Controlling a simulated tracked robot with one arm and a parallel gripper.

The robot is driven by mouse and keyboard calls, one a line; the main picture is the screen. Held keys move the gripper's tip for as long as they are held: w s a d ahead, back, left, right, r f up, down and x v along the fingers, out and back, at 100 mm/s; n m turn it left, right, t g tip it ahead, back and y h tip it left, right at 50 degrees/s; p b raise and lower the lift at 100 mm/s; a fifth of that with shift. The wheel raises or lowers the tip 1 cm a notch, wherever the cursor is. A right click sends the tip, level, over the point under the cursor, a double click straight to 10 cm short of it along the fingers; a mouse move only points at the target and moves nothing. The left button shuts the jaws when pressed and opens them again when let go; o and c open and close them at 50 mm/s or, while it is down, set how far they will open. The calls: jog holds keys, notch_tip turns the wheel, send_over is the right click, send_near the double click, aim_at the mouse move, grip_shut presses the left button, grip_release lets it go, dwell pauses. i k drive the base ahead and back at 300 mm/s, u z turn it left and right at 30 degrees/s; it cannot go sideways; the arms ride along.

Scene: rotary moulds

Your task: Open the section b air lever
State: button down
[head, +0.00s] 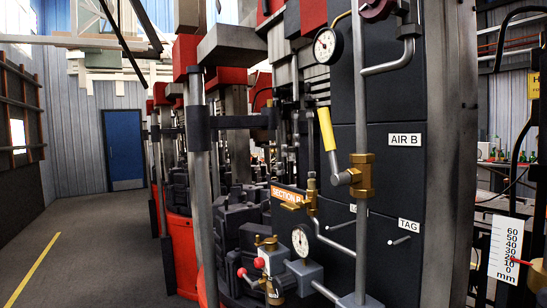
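The air lever (327,130) has a yellow grip on a grey metal arm. It stands nearly upright, its top leaning slightly left, beside a vertical grey pipe (360,95). Its lower end meets a brass valve body (361,175) on that pipe. A white "AIR B" label (405,139) is on the dark panel to the right of the valve. My gripper is not in view, and nothing is seen touching the lever.
Gauges (325,46) (303,240) sit above and below the lever. A "TAG" peg (400,241) sticks out of the panel. A millimetre scale (506,250) is at right. Open floor (95,255) lies left, leading to a blue door (124,150).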

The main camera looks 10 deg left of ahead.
aim_at(337, 178)
jog(key=k, duration=1.1)
jog(key=u, duration=0.65)
jog(key=i, duration=2.05)
jog(key=z, duration=0.55)
